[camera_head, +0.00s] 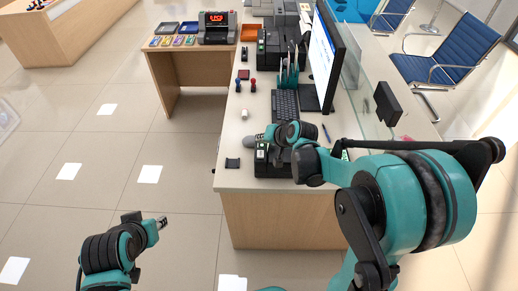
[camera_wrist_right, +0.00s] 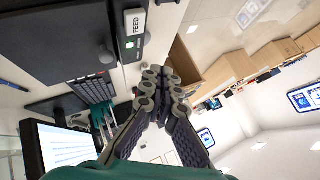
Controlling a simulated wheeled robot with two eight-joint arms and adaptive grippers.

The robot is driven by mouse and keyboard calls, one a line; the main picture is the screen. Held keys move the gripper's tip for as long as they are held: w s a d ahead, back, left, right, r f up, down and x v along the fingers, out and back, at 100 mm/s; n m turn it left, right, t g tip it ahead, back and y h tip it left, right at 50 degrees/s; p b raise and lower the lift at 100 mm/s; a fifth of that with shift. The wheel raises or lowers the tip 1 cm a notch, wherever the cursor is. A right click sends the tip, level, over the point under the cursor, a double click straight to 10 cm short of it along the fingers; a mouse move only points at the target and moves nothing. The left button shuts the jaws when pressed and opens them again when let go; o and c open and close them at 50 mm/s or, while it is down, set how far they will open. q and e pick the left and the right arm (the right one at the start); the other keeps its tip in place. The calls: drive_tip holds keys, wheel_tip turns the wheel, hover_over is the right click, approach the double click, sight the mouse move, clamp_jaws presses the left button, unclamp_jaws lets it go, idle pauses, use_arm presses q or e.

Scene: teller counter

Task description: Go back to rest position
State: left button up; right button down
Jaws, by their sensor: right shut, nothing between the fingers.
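My right gripper (camera_head: 252,140) is over the near part of the teller counter (camera_head: 234,180), its arm reaching in from the right. In the right wrist view its fingers (camera_wrist_right: 158,82) are shut together with nothing between them. My left gripper (camera_head: 161,223) is at the lower left, over the tiled floor and clear of the counter. It is small in view, and I cannot tell whether its fingers are apart.
A black device (camera_head: 262,168) with a FEED label (camera_wrist_right: 134,30) sits close under my right gripper. A keyboard (camera_head: 285,104), a monitor (camera_head: 322,62) and stamps (camera_head: 245,75) stand farther back. A glass screen lines the counter's right side. Floor on the left is free.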

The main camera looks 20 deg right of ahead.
drive_tip(key=s+r+n+h, duration=0.1)
drive_tip(key=s+r+n, duration=0.1)
drive_tip(key=s, duration=1)
drive_tip(key=s+r+n+g+h, duration=0.1)
drive_tip(key=s+r+n+h, duration=0.1)
drive_tip(key=s, duration=1.1)
drive_tip(key=shift+r+n+g, duration=0.2)
drive_tip(key=shift+n+g, duration=0.1)
drive_tip(key=shift+n, duration=0.2)
